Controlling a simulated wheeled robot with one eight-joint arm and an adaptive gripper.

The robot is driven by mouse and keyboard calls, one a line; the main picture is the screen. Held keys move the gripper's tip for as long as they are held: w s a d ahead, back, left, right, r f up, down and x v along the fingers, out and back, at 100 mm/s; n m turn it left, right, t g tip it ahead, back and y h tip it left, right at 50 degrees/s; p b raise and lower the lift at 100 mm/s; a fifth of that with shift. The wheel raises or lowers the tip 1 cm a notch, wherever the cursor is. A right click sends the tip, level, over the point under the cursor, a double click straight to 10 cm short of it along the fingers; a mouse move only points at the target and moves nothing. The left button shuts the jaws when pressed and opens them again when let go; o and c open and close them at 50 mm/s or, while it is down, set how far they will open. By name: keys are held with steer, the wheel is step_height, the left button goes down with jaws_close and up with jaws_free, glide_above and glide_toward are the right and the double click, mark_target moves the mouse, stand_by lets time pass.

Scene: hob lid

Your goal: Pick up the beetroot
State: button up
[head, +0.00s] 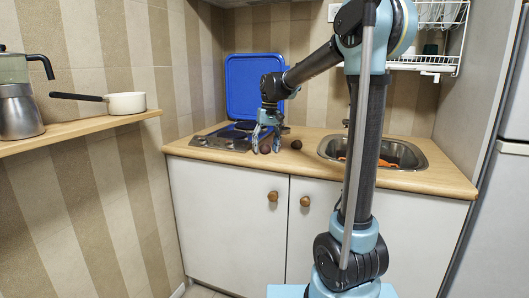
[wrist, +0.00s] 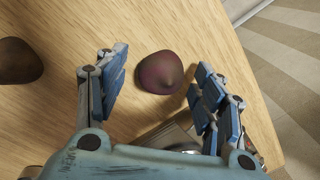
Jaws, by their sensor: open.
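The beetroot (wrist: 160,73) is a dark purple-red round root lying on the wooden worktop (wrist: 185,28). In the wrist view it lies between and slightly beyond the open fingers of my gripper (wrist: 158,90), with a gap to the left finger and a smaller gap to the right finger. In the head view my gripper (head: 266,138) points down over the worktop beside the hob, and the beetroot (head: 265,149) shows small and dark at its fingers. My gripper is open and holds nothing.
A second dark brown round thing (wrist: 18,61) lies to the left; it also shows in the head view (head: 296,144). The hob (head: 222,138) with its raised blue lid (head: 245,85) is at the left. A sink (head: 390,152) is at the right. The worktop's front edge is close.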

steer(key=c, duration=1.2)
steer(key=shift+o, duration=0.2)
steer(key=shift+r, duration=0.15)
